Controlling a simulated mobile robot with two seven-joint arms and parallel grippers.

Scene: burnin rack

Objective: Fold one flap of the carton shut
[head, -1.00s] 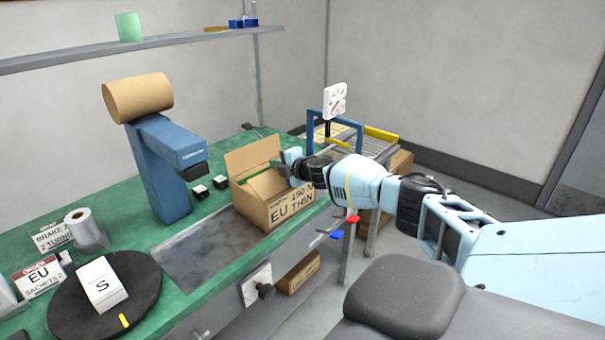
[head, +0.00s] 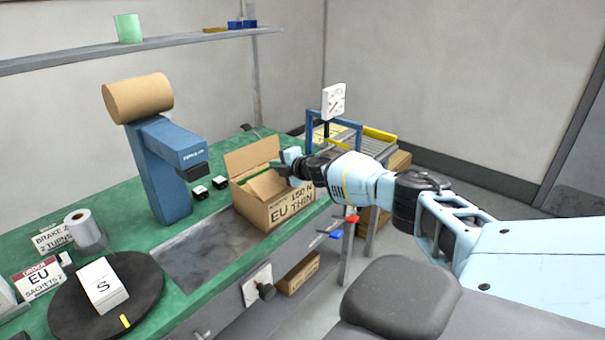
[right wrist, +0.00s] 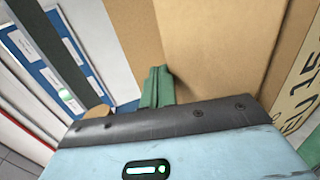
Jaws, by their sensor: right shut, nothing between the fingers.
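In the right wrist view, the green fingertips (right wrist: 157,86) are shut and empty, up against or very close to tan cardboard (right wrist: 220,45); contact is unclear. My left gripper is out of view.
A blue tape dispenser (head: 165,165) with a brown roll stands left of the carton, with small black-and-white items (head: 200,192) between them. A round black turntable (head: 145,275) holds a white box. A roller conveyor (head: 372,147) stands behind my right arm.

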